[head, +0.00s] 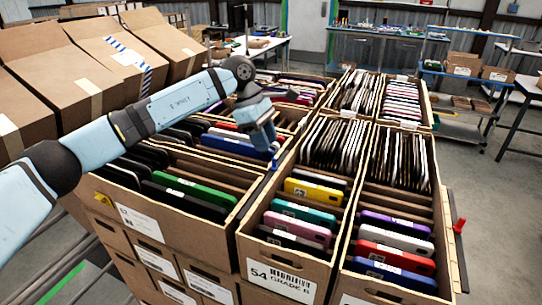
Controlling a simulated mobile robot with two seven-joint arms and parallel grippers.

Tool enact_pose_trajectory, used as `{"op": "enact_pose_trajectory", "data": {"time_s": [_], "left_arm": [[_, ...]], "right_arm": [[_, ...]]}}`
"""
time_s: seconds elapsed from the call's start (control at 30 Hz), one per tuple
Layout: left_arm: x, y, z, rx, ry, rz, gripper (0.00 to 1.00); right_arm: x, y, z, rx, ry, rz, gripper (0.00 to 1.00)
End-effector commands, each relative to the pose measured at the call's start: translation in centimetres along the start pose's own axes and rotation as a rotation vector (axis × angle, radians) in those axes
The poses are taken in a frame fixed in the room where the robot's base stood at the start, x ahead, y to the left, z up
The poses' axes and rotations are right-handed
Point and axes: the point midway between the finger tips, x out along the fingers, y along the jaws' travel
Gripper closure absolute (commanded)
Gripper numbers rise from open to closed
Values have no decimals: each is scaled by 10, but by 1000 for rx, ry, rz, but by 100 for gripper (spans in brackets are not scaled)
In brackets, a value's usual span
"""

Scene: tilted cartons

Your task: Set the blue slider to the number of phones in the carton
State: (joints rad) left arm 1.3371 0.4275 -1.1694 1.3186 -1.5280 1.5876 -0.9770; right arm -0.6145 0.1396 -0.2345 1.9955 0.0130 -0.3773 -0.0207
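My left arm reaches in from the left over the cartons, and my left gripper (272,154) points down at the wall between two cartons. A small blue piece, which looks like the blue slider (275,166), shows right at the fingertips. I cannot tell whether the fingers are closed around it or only touch it. The front middle carton (278,276), labelled "54 GRADE B", holds yellow, teal, pink and dark phones (313,192) in its front part and thin upright items behind. My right gripper is not in view.
The left carton (165,228) holds green and black phones; the right carton (392,297) holds purple, white, red and blue ones. A red knob (459,225) sticks out at the far right side. Closed brown boxes (95,60) stand back left. Floor is clear at right.

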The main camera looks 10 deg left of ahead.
Motion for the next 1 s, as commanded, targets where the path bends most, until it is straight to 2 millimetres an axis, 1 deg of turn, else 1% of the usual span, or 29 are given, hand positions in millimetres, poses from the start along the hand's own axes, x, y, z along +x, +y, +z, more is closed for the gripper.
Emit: {"op": "enact_pose_trajectory", "data": {"time_s": [0.03,0.2,0.3,0.4,0.57,1.0], "left_arm": [[-12,1,-1,0,-1,4,66],[-50,0,-1,-1,0,3,66],[-67,0,-1,-1,0,3,66],[-78,0,0,0,-1,2,66],[-86,0,0,0,0,0,66],[-86,0,0,0,-1,0,66]], "right_arm": [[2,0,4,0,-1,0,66],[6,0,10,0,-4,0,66],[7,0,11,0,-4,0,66],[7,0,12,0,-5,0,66],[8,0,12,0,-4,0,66],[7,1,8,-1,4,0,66]]}}
